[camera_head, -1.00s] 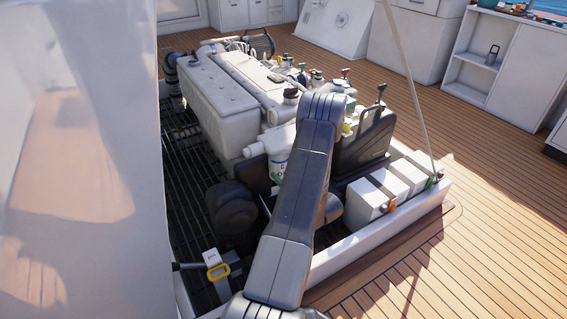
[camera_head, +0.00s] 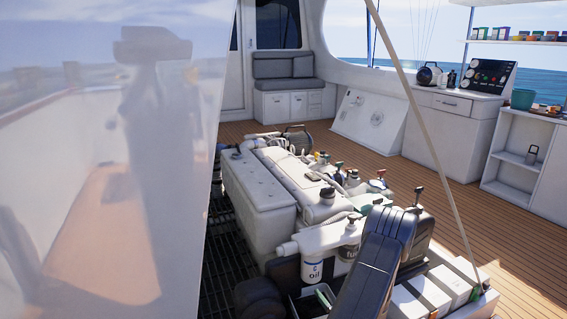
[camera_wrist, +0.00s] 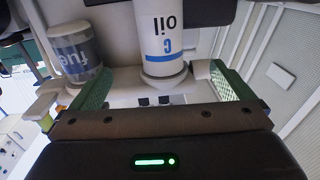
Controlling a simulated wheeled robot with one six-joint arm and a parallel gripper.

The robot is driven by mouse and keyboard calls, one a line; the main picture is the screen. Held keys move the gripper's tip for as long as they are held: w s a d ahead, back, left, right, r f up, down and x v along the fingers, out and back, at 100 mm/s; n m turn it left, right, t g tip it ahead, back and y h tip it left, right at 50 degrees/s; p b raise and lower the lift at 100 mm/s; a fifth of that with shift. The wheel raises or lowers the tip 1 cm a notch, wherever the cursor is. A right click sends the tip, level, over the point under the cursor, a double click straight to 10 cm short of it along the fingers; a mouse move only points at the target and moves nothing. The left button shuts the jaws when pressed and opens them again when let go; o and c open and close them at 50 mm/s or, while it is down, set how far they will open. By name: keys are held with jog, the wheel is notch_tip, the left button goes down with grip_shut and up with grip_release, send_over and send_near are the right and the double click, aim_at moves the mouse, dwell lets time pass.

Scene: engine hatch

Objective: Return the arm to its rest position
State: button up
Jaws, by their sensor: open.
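My arm (camera_head: 375,270) rises from the bottom of the head view in front of the engine. My gripper is hidden there. In the wrist view my gripper (camera_wrist: 165,88) is open, with green pads at the left and right. The white oil filter (camera_wrist: 160,35) with a blue stripe shows in the picture between the pads, and its lettering is inverted. I cannot tell how far it is from the pads. The fuel filter (camera_wrist: 75,55) is beyond the left pad. In the head view the oil filter (camera_head: 311,268) and fuel filter (camera_head: 349,250) hang at the engine's near end.
The engine (camera_head: 258,200) sits in the open hatch. White boxes (camera_head: 435,290) stand right of my arm. A pale strut (camera_head: 425,120) slants across the view. A glossy white panel (camera_head: 100,180) fills the left. The wooden deck (camera_head: 425,180) is clear at right.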

aim_at(317, 269)
jog(key=b+x, duration=0.4)
jog(key=x, duration=0.9)
jog(key=shift+w+a+f, duration=0.1)
jog(key=shift+w+a, duration=0.2)
jog(key=shift+s+m+t+h, duration=0.15)
jog(key=shift+m+t+h, duration=0.25)
jog(key=shift+m+h, duration=0.45)
jog(key=shift+h, duration=0.35)
jog(key=shift+d+n+y, duration=0.15)
jog(key=shift+n+y, duration=0.2)
jog(key=shift+y, duration=0.15)
